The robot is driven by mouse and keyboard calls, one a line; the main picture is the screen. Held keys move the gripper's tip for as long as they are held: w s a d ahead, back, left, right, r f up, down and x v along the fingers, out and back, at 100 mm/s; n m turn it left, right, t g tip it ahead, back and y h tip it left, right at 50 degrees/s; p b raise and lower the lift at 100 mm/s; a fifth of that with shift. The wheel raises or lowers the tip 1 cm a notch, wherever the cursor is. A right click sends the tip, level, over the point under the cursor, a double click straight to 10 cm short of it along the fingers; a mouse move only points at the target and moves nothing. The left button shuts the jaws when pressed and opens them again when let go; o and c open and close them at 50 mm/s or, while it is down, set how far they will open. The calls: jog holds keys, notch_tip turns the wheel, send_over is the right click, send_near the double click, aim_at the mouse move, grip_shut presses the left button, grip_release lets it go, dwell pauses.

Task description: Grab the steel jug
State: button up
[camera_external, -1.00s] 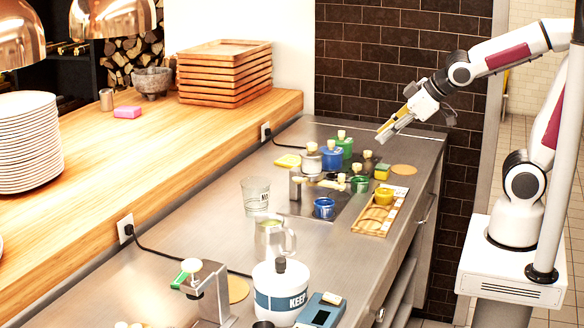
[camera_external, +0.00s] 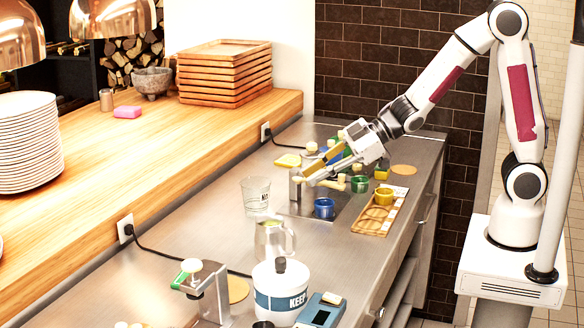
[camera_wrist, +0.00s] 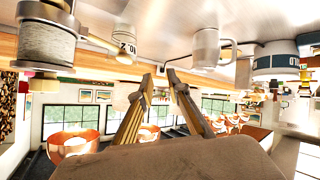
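The steel jug (camera_external: 272,240) stands upright on the steel counter, with its handle toward the right. It also shows upside down in the wrist view (camera_wrist: 207,48), beyond my fingertips and to their right. My gripper (camera_external: 312,177) is above the counter's group of small pots, farther back than the jug. In the wrist view its two fingers (camera_wrist: 160,80) are apart with nothing between them. The gripper is open and does not touch the jug.
A clear measuring cup (camera_external: 255,194) stands behind the jug. A white KEEP container (camera_external: 281,293) is close in front of it. A blue pot (camera_external: 324,208) and a wooden tray (camera_external: 369,226) sit to the right. A metal stand (camera_external: 211,290) is at the front left.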

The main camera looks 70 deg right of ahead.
aim_at(294, 241)
jog(key=s+a+f+n+g+y, duration=0.1)
jog(key=a+f+y, duration=0.1)
jog(key=a, duration=0.1)
jog(key=s+a+f+n+g+y, duration=0.1)
jog(key=s+a, duration=0.1)
jog(key=a, duration=0.2)
jog(key=s+a+f+n+g+y, duration=0.1)
jog(key=a+f+y, duration=0.1)
jog(key=a, duration=0.2)
jog(key=shift+s+a+f+g+y, duration=0.2)
jog(key=shift+s+f+g+y, duration=0.1)
jog(key=shift+s+g, duration=0.1)
jog(key=shift+s+a+f+n, duration=0.1)
jog(key=shift+s+a+n, duration=0.2)
jog(key=shift+x, duration=1.35)
jog(key=shift+x, duration=2.55)
jog(key=shift+w+f, duration=0.1)
grip_shut()
